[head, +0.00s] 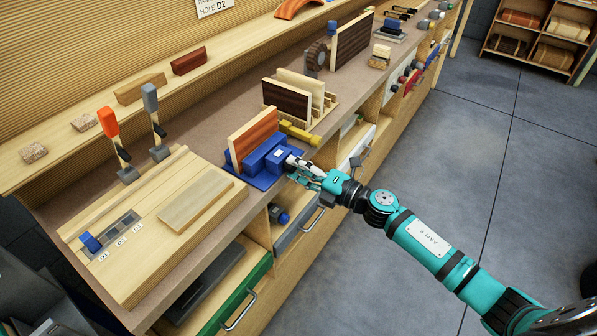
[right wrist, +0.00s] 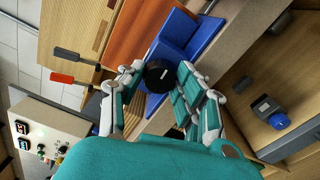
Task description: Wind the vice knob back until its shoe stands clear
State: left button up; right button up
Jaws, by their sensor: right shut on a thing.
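The blue vice (head: 264,158) stands at the bench's front edge, with a reddish-brown wooden board (head: 254,134) upright in it. In the right wrist view, the vice knob (right wrist: 157,76) is round and black with a white mark on its face. My right gripper (head: 297,165) reaches the front of the vice from the right. Its fingers are on both sides of the knob, shut on it. My left gripper is not in view.
A wooden press bed (head: 135,245) with a loose pale board (head: 195,200) lies left of the vice. Two lever clamps, orange (head: 108,122) and grey (head: 150,98), stand behind it. A rack with upright boards (head: 288,103) is beyond the vice. Open drawers (head: 240,295) stick out below.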

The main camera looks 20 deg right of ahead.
jog(key=shift+f+n+b, duration=0.2)
jog(key=shift+n+b, duration=0.3)
jog(key=shift+n, duration=0.7)
jog(key=shift+a, duration=0.1)
jog(key=shift+s, duration=0.1)
jog(key=o, duration=0.9)
jog(key=shift+o, duration=1.3)
jog(key=shift+r, duration=0.1)
jog(key=v, duration=1.2)
